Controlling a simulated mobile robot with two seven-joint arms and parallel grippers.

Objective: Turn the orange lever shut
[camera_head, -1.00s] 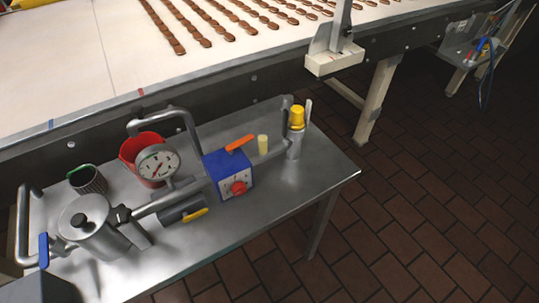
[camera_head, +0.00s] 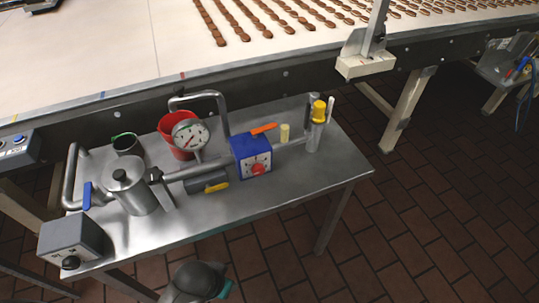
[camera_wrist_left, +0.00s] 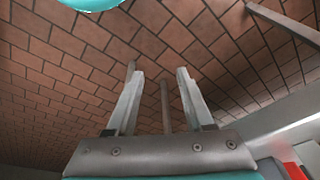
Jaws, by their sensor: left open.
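The orange lever (camera_head: 263,128) lies on top of a blue box (camera_head: 250,156) with a white dial face and a red knob (camera_head: 258,170). The box sits in the pipework on a steel table (camera_head: 330,165). Nothing touches the lever. My left gripper (camera_wrist_left: 160,72) shows in the left wrist view, open and empty, its two fingers apart over the brick floor. In the head view only a grey and teal part of my arm shows at the bottom edge. My right gripper is not in view.
A gauge (camera_head: 191,134), a red bucket (camera_head: 174,136), a steel pot (camera_head: 130,191) and a bent pipe (camera_head: 203,97) stand left of the blue box. A yellow-capped cylinder (camera_head: 317,126) stands right. A conveyor (camera_head: 120,50) runs behind. The floor in front is clear.

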